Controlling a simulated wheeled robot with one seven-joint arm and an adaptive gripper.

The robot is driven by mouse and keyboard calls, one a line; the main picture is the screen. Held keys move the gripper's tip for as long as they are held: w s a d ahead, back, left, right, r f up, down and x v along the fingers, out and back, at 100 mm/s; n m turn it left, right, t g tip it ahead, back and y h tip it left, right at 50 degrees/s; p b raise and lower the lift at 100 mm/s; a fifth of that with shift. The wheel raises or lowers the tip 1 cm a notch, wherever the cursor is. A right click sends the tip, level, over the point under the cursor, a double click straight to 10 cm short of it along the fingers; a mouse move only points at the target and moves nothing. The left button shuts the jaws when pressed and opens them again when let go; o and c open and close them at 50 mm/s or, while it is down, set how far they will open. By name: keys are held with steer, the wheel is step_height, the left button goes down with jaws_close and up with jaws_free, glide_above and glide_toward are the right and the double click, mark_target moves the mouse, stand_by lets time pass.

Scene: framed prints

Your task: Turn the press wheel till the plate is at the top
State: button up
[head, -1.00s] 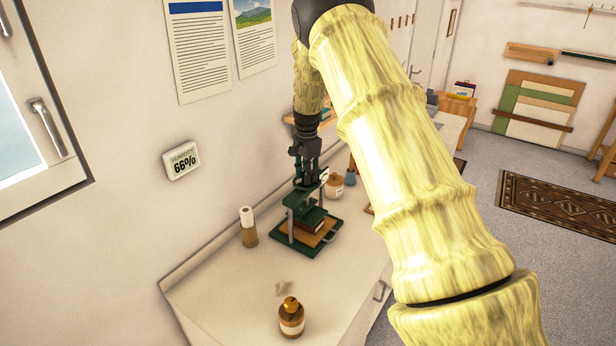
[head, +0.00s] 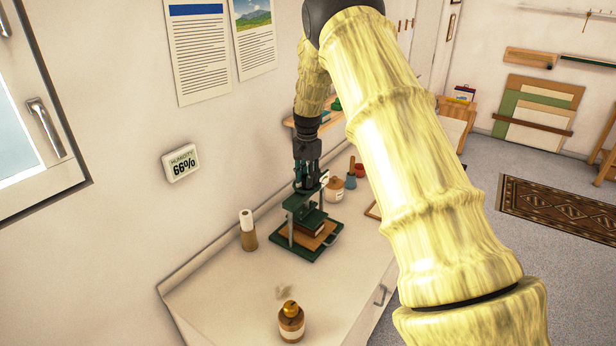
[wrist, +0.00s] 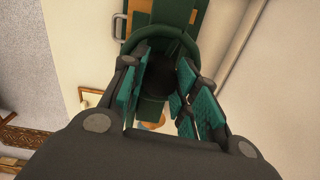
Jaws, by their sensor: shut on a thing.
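The green press (head: 290,240) stands on the white cabinet top, with a wooden board on its base. Its green plate (head: 313,216) is low, on or just above a brown block (head: 308,227); I cannot tell if they touch. The press wheel is at the top, mostly hidden by my gripper in the head view. In the wrist view, the wheel's dark green rim (wrist: 198,42) curves around beyond the fingers. My gripper (head: 305,186) points down at the wheel. Its teal-padded fingers (wrist: 163,98) are shut on the wheel; the exact contact is hard to see.
A brown jar with a white roll (head: 248,230) stands left of the press, and a brown bottle (head: 291,321) in front. A pale jar (head: 334,189) stands close behind on the right. The wall runs along the left. The cabinet top between press and front bottle is mostly clear.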

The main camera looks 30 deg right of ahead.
mark_target(307, 175)
steer(key=o, duration=1)
steer(key=shift+w+r, duration=0.1)
steer(key=shift+w, duration=0.1)
steer(key=shift+o, duration=0.2)
steer(key=shift+s, duration=0.1)
step_height(307, 175, up, 12)
